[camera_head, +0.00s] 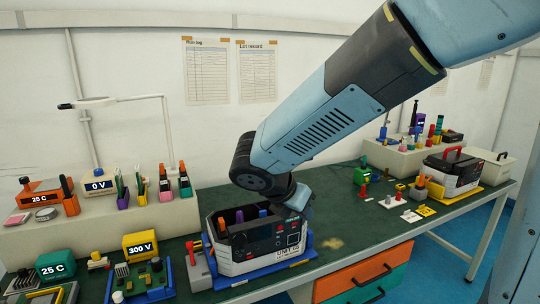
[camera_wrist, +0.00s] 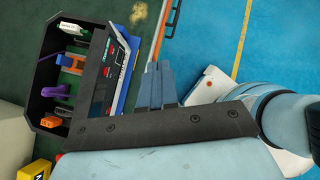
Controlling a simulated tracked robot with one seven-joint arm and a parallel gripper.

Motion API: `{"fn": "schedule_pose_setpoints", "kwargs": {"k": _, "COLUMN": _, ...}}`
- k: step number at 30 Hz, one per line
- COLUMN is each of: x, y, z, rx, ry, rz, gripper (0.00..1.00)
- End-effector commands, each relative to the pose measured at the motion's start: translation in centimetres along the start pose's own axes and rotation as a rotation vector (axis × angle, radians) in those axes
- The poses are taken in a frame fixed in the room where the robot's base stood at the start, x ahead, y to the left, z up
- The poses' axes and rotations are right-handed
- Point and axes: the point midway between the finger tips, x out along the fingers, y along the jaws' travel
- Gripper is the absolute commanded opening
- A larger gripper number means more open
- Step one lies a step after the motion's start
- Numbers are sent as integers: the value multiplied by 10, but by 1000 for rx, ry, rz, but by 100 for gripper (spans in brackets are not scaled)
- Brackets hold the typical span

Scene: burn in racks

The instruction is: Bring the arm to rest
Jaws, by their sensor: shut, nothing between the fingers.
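My arm reaches down from the upper right in the head view, over the bench (camera_head: 335,215). My gripper (camera_head: 304,196) shows only in part behind the wrist, just above the right end of the unit box (camera_head: 235,262). In the wrist view my gripper (camera_wrist: 157,82) has its two blue-grey fingers together with nothing between them. The box (camera_wrist: 45,75) lies to the left of the fingers there, with colored items inside. Whether the fingers touch the box I cannot tell.
A yellow 300 V block (camera_head: 140,246) and a blue fixture (camera_head: 140,283) stand left of the unit. A second unit (camera_head: 452,174) sits at the bench's right end. Bare bench top lies right of the near unit. Orange drawer (camera_head: 362,272) below.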

Motion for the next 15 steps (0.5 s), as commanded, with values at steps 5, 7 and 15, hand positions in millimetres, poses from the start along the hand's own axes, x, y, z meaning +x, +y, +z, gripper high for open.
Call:
{"fn": "schedule_pose_setpoints", "kwargs": {"k": 5, "x": 6, "y": -46, "z": 24, "rx": 398, "ry": 127, "rz": -34, "gripper": 0}}
{"fn": "schedule_pose_setpoints", "kwargs": {"k": 7, "x": 7, "y": -62, "z": 30, "rx": 552, "ry": 172, "rz": -48, "gripper": 0}}
{"fn": "schedule_pose_setpoints", "kwargs": {"k": 15, "x": 2, "y": -120, "z": 46, "rx": 1151, "ry": 328, "rz": -109, "gripper": 0}}
